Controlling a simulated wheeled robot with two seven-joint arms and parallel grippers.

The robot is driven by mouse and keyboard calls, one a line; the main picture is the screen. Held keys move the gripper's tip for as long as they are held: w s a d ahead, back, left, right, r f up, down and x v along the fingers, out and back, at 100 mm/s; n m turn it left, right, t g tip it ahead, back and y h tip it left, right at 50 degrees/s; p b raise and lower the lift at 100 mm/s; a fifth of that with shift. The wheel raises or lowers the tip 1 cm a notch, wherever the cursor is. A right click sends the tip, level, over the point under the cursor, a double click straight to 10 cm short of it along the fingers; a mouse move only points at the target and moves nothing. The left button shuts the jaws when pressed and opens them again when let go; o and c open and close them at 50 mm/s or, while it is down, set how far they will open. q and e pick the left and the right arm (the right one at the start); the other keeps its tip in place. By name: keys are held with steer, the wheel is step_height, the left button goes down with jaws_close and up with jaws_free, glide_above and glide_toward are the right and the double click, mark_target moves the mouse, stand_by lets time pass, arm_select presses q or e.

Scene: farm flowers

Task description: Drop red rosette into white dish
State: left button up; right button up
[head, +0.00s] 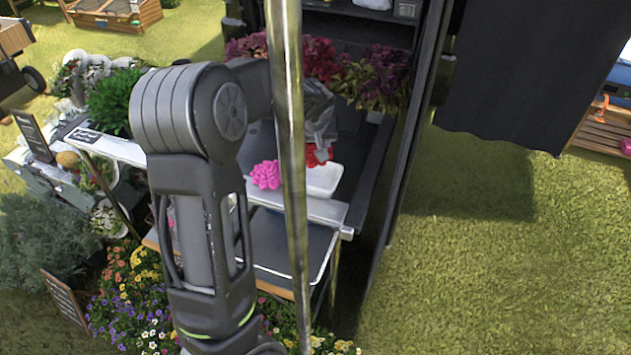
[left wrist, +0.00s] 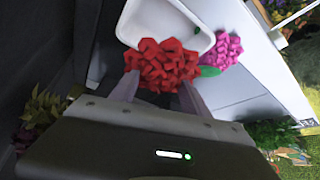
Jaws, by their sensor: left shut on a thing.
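The red rosette (left wrist: 162,64) is between the fingers of my left gripper (left wrist: 158,90), which is shut on it. In the left wrist view it overlaps the near edge of the white dish (left wrist: 165,20). I cannot tell whether the rosette touches the dish. In the head view a little of the red rosette (head: 314,156) shows under my left gripper (head: 318,142), just above the white dish (head: 325,180). A metal post and my left arm hide part of this area. My right gripper is in neither view.
A pink rosette (head: 266,175) lies beside the dish on the white shelf (head: 325,210). A vertical metal post (head: 289,120) stands in front. Potted flowers (head: 375,75) line the back. Open grass (head: 500,250) lies to the right.

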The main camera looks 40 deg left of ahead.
arm_select(q)
steer(key=o, duration=1.4)
steer(key=b+v, duration=0.1)
steer(key=v, duration=0.6)
steer(key=shift+s+r+b, duration=0.15)
steer(key=shift+r+b, duration=0.2)
steer(key=shift+d, duration=0.15)
